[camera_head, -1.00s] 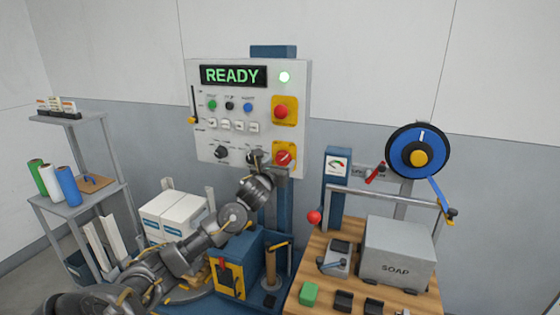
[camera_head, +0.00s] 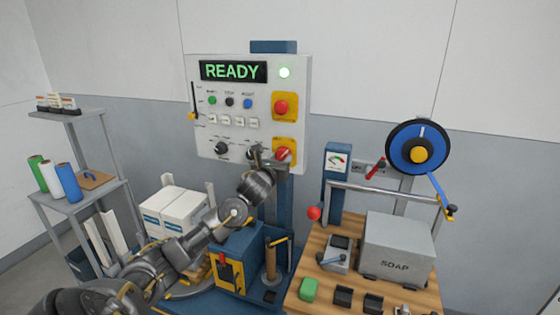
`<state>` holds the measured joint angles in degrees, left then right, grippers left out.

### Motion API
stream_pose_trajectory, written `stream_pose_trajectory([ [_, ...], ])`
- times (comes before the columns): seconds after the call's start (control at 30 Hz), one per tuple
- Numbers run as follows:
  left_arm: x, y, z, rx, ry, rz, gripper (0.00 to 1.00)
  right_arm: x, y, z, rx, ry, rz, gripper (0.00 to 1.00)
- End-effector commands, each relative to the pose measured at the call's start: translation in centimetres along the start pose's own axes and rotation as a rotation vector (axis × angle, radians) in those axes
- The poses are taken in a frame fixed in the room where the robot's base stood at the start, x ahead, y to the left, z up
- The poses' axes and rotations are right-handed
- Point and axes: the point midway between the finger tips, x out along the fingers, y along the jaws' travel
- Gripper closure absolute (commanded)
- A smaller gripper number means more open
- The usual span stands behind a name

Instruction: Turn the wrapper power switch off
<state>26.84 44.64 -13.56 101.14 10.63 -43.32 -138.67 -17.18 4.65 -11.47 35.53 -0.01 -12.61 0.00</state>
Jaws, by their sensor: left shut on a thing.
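The white control panel (camera_head: 205,135) shows a lit green READY display (camera_head: 232,71). The wrapper power switch is a red rotary handle (camera_head: 283,153) on a yellow plate (camera_head: 291,142) at the panel's lower right. My left gripper (camera_head: 275,157) is at the switch, coming from below left, and is shut on the red handle. The fingers hide part of the handle, so its exact angle is hard to read. My right gripper is out of view.
A red emergency button (camera_head: 281,106) sits on a yellow plate above the switch. A black knob (camera_head: 221,148) is left of my gripper. A wooden table (camera_head: 312,262) with a grey SOAP box (camera_head: 399,249) stands at right, and a grey shelf (camera_head: 75,205) at left.

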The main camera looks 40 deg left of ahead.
Motion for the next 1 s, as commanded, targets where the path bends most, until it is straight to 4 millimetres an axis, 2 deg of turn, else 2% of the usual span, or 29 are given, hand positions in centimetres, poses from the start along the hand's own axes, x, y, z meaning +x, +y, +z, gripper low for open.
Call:
stream_pose_trajectory([
  [0.27,0.00,-0.02,-0.01,-0.177,-0.001,0.000,0.81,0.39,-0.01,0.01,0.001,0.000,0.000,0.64],
  [1.0,-0.01,-0.17,0.17,-0.879,0.000,0.000,0.81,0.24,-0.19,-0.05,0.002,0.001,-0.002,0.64],
])
